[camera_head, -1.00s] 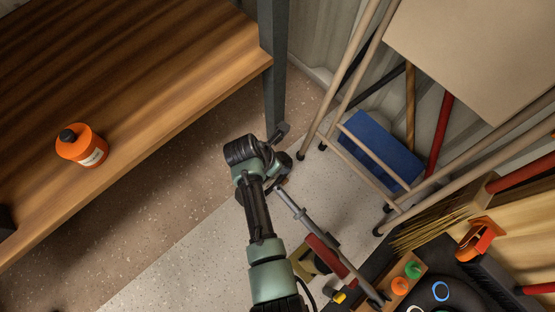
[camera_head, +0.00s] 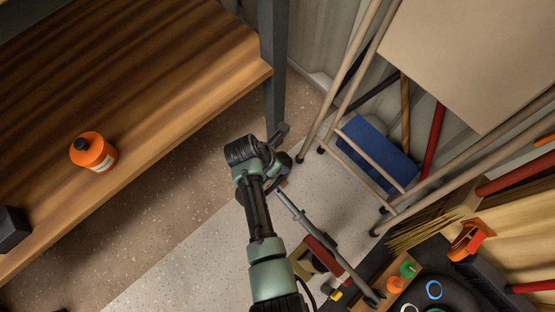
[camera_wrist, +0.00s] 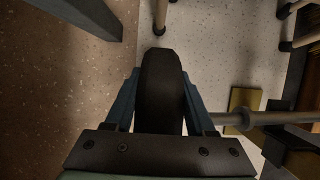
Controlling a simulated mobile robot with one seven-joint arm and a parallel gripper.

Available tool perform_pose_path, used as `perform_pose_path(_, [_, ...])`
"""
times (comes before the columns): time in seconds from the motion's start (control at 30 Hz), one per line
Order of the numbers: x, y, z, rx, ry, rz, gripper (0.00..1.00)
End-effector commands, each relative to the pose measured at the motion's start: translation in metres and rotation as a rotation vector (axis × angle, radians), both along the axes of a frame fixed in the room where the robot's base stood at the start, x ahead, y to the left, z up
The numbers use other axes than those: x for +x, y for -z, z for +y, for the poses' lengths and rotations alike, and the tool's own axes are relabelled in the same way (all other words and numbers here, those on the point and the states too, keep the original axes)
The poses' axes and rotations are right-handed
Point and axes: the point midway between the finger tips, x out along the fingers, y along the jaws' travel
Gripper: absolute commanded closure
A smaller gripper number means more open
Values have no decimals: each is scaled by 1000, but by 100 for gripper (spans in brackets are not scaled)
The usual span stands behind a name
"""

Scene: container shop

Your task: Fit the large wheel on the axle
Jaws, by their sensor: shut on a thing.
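In the wrist view, my gripper (camera_wrist: 160,78) is shut on a thick black wheel (camera_wrist: 159,92), held edge-on between its two blue fingers. A grey rod with a collar, which looks like the axle (camera_wrist: 270,118), lies to the right of the gripper. Its near end passes close to the right finger, and I cannot tell whether they touch. In the head view the grey rod (camera_head: 312,225) runs diagonally just right of my arm, with a red part beside it. The wheel is not clear in the head view.
A wooden bench (camera_head: 160,90) holds an orange bottle (camera_head: 94,152), with a dark post at its corner. A wooden-legged stand and a blue box (camera_head: 378,150) are at the right. A cluttered surface with a black wheel-like ring is at lower right. Speckled floor lies bare at lower left.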

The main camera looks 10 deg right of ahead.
Motion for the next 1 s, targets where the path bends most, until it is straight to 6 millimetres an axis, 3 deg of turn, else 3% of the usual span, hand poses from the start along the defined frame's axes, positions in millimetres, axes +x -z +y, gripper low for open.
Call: perform_pose_path(1.0, [-6,-13,-5,31,0,-44,100])
